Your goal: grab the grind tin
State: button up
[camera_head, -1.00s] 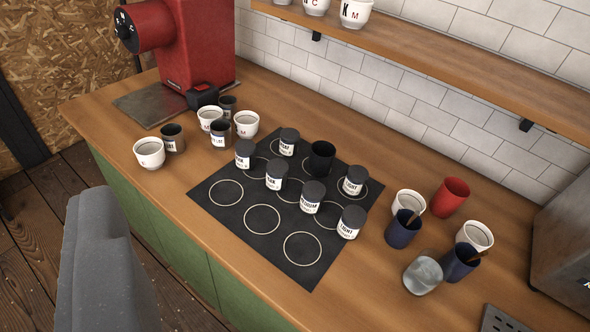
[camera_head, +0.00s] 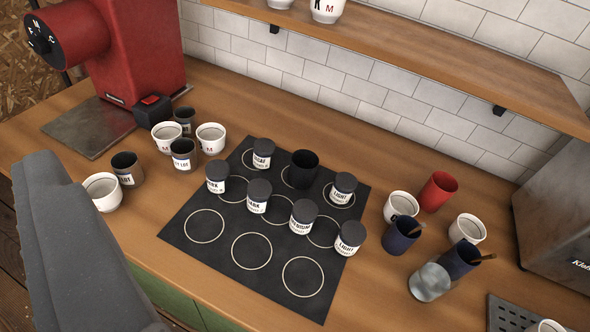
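No tin has a label that I can read as grind. A plain black open tin (camera_head: 299,169) stands upright at the back of the black mat (camera_head: 180,228), among lidded jars. Dark open tins with white labels stand near the red grinder: one in front (camera_head: 127,169), one in the middle (camera_head: 184,155) and one behind (camera_head: 185,121). My gripper (camera_head: 70,245) shows as a grey shape at the lower left, nearer the camera than the counter and apart from all the tins. Its fingertips cannot be made out, and nothing is visibly held.
Labelled jars (camera_head: 303,216) stand on the mat, whose front circles are empty. White cups (camera_head: 103,191) crowd the tins near the red grinder (camera_head: 130,50). Blue cups (camera_head: 401,235), a red cup (camera_head: 438,191) and a glass (camera_head: 430,282) stand right. A wooden shelf (camera_head: 430,55) overhangs the back.

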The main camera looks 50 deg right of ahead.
jog(key=w+d+f+m+h+p, duration=0.15)
jog(key=w+d+f, duration=0.25)
jog(key=w+f, duration=0.4)
jog(key=w+d+f+m+h+p, duration=0.1)
jog(key=w+d+f+m, duration=0.2)
jog(key=w+f, duration=0.45)
jog(key=m+g+h+p, duration=0.3)
jog(key=m+g+h, duration=0.4)
jog(key=g+h, duration=0.15)
send_near(305, 212)
jog(key=b+x, duration=0.3)
jog(key=x, duration=1)
jog(key=c, duration=1.1)
